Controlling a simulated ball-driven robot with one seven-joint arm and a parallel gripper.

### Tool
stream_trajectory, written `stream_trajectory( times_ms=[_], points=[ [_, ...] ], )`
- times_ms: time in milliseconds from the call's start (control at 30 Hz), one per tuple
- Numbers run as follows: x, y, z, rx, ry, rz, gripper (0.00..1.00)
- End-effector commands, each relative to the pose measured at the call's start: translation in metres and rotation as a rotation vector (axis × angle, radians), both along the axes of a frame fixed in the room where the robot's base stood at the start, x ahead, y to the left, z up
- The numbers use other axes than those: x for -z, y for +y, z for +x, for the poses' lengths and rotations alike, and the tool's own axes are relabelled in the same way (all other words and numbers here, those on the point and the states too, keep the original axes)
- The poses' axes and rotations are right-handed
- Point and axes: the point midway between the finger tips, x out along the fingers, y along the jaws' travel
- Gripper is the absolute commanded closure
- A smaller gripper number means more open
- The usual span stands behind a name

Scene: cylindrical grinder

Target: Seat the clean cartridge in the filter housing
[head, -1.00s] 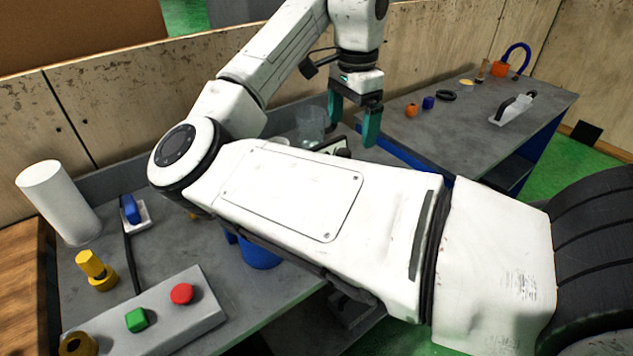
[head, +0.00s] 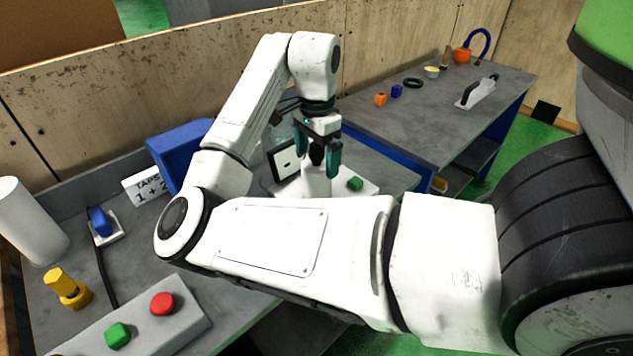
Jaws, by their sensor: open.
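My gripper (head: 320,168), with teal fingers, is open and points down in the middle of the head view. A white cylinder (head: 316,182) with a dark top stands between and just below the fingers. It may be the clean cartridge, but I cannot tell for sure, nor whether the fingers touch it. It stands on or behind a white plate (head: 366,190) that carries a small green block (head: 355,184). I cannot make out the filter housing with certainty. My forearm hides much of the near bench.
A white cylinder (head: 30,222), yellow valve (head: 66,287) and button box (head: 140,325) are at left. The right-hand bench (head: 420,115) has small parts and clear room.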

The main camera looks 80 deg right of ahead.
Motion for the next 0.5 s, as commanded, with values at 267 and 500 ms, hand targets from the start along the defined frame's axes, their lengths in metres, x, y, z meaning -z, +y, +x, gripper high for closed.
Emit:
stream_trajectory(
  times_ms=[267,500],
  points=[
    [0.0049,0.0,0.0002,0.0,-0.002,0.0,0.0],
    [0.0047,0.0,0.0,0.0,-0.001,0.0,0.2]
  ],
)
